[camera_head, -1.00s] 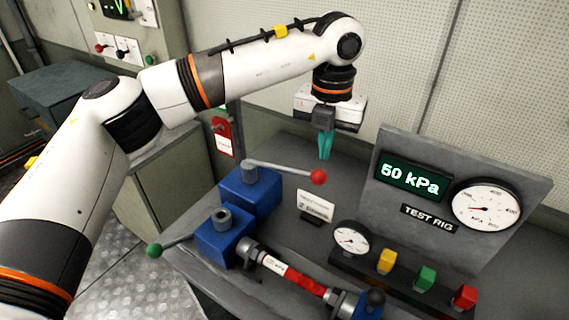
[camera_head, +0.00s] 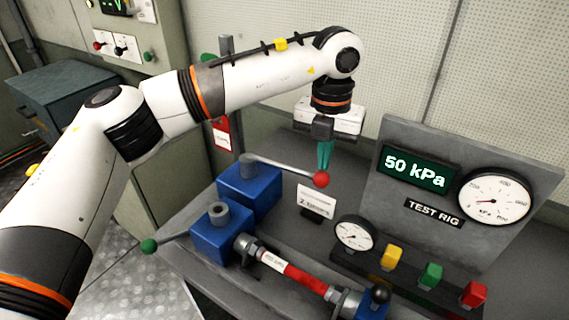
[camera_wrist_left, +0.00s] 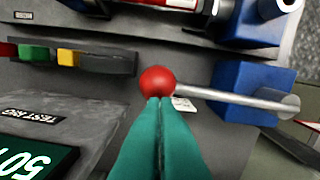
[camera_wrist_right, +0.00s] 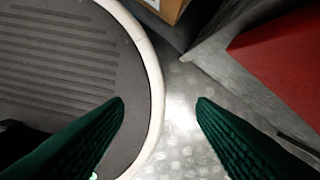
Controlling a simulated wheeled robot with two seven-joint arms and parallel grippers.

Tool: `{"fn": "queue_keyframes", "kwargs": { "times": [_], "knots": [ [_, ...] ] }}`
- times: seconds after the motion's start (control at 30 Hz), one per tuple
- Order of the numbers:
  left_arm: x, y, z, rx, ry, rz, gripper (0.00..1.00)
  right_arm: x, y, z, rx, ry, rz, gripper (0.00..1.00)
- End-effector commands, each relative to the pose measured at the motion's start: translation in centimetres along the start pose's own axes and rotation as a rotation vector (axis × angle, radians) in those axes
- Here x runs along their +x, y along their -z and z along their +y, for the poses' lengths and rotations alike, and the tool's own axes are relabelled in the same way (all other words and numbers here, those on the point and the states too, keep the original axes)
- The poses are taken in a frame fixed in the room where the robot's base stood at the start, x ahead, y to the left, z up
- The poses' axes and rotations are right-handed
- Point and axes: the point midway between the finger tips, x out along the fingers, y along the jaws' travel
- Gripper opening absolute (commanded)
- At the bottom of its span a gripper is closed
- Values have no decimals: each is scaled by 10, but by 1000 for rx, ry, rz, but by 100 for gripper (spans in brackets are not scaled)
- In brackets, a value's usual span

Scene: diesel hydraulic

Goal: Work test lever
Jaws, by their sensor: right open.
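The lever with a red ball knob (camera_head: 321,179) runs out to the right from the rear blue block (camera_head: 250,187). The red ball also shows in the left wrist view (camera_wrist_left: 157,81). My left gripper (camera_head: 324,166) points down with its green fingers together, their tips at the ball's rear side; the ball is not between them. In the left wrist view the fingertips (camera_wrist_left: 160,100) overlap the ball's edge. A second lever with a green knob (camera_head: 149,246) leaves the front blue block (camera_head: 220,233). My right gripper (camera_wrist_right: 162,103) is open and empty above the floor.
The test rig panel (camera_head: 450,233) stands at right, its display (camera_head: 417,168) reading 50 kPa. A small sign (camera_head: 316,201), a gauge (camera_head: 355,233), coloured buttons and a red hose (camera_head: 305,281) are near the levers. A red tag (camera_head: 222,134) hangs behind.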

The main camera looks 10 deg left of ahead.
Motion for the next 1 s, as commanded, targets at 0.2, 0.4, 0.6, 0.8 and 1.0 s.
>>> {"fn": "queue_keyframes", "kwargs": {
  "times": [0.2, 0.4, 0.6, 0.8, 1.0],
  "knots": [
    [19, 0, -1, -1, 1, -2, 0, 14, 1, 0, 0, 0, 0, 51],
    [33, 0, -1, -1, 2, -2, 0, 25, 2, 0, 0, 0, 0, 51],
    [47, 0, -1, -1, 2, -3, 0, 35, 3, 0, 0, 0, 0, 51],
    [62, 0, -1, 0, 2, -3, 0, 45, 4, 0, 0, 0, 0, 51],
    [53, 0, 0, 0, 2, -2, 0, 39, 4, 0, 0, 0, 0, 51]
  ]
}}
